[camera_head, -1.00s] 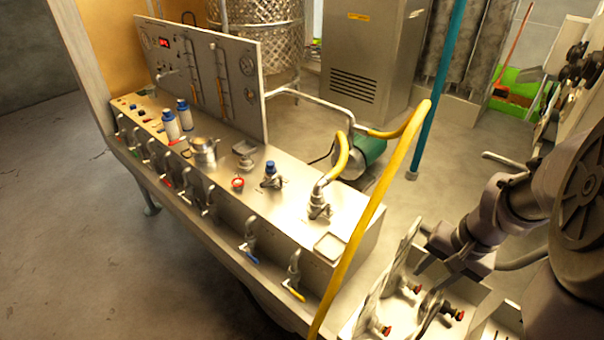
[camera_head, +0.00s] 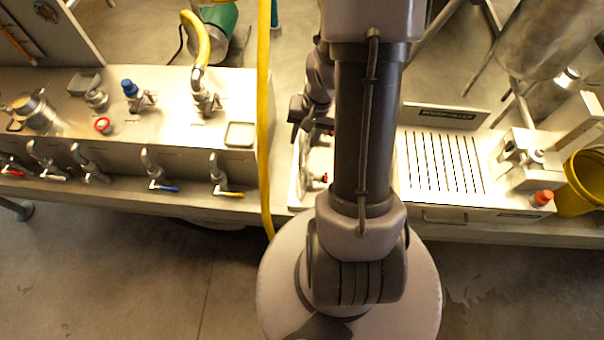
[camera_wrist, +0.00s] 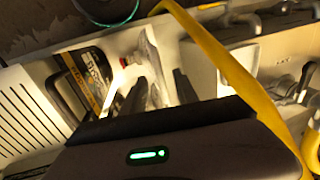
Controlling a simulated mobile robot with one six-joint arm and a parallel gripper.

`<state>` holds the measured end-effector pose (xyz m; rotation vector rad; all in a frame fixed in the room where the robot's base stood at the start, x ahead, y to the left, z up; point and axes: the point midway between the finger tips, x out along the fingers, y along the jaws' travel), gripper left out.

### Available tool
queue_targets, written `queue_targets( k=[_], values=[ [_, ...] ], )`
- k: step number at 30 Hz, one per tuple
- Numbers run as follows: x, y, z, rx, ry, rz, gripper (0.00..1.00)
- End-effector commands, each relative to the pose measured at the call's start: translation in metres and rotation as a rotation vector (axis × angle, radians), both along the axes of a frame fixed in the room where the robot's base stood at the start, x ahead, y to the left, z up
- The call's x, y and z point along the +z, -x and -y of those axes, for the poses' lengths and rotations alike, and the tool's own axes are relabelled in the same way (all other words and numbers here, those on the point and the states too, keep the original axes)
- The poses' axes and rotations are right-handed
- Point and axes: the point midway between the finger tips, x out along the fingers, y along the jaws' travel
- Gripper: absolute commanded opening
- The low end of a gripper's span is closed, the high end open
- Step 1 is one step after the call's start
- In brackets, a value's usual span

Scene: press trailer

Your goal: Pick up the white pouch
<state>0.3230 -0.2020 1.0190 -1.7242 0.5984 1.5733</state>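A pale, thin upright shape, seemingly the white pouch (camera_wrist: 154,62), stands in the middle of the wrist view, just beyond and partly between my fingers. My gripper (camera_wrist: 159,77) shows two dark fingers apart, one on each side of its lower part. I cannot tell whether they touch it. In the head view my gripper (camera_head: 304,128) is small and partly hidden behind my arm, over the narrow section between the valve counter and the slatted drain. A pale edge below it may be the pouch, mostly hidden by my arm.
A yellow hose (camera_head: 264,120) hangs close left of my gripper and also crosses the wrist view (camera_wrist: 215,55). The valve counter (camera_head: 180,125) is at left. A slatted drain (camera_head: 440,160) and a yellow bucket (camera_head: 582,185) are at right. A red knob (camera_wrist: 126,62) is near the fingers.

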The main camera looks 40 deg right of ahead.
Motion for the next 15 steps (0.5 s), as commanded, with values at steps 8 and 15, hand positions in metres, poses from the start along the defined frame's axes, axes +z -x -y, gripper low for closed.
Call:
queue_targets(
  k=[8,15],
  values=[
    [-0.022,-0.003,-0.003,0.000,0.000,0.000,0.36],
    [-0.022,-0.003,-0.003,0.000,0.000,0.000,0.06]
  ],
)
